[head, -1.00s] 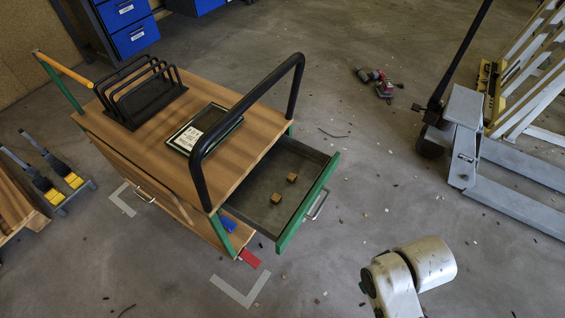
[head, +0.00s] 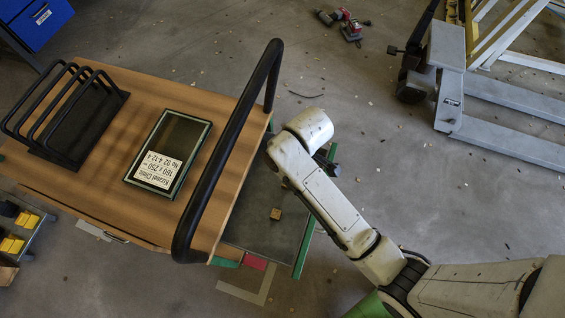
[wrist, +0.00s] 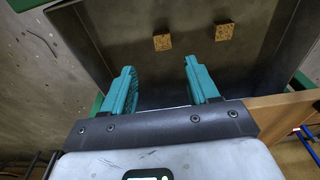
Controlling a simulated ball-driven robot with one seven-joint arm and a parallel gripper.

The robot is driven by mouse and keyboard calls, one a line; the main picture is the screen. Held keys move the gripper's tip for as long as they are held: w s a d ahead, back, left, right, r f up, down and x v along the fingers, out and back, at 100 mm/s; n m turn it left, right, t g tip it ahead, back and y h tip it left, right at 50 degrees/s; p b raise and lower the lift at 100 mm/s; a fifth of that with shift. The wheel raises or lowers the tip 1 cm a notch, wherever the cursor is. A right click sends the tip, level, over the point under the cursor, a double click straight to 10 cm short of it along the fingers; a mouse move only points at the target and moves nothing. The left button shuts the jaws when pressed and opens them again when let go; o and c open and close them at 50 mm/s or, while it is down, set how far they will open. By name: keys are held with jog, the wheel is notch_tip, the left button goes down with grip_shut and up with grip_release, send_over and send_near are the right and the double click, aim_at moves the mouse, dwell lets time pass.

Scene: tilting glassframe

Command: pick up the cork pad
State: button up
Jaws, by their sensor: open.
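Two small brown cork pads lie apart on the floor of the open grey drawer (head: 255,236). In the wrist view the left pad (wrist: 162,42) and the right pad (wrist: 224,32) both lie beyond the fingertips. In the head view only one cork pad (head: 275,213) shows; my arm likely hides the other. My gripper (wrist: 160,70) has two teal fingers spread wide with nothing between them. It is over the drawer, and the left pad lines up roughly with the gap between the fingers. My wrist mostly hides the fingers in the head view.
The wooden cart top (head: 145,105) carries a black rack (head: 75,125) and a glass frame with a label (head: 168,152). A black push handle (head: 230,150) arches close to my wrist. A pallet jack (head: 440,75) stands at the right, with open floor between.

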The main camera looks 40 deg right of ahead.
jog(key=f, duration=0.3)
jog(key=shift+w+a+f, duration=0.1)
jog(key=shift+w+f, duration=0.1)
jog(key=shift+f, duration=0.1)
jog(key=shift+a+f+b, duration=0.2)
jog(key=shift+f+b, duration=0.15)
jog(key=shift+f, duration=1)
jog(key=shift+a+f+b, duration=0.15)
jog(key=shift+f+b, duration=0.2)
jog(key=shift+f, duration=1)
grip_shut()
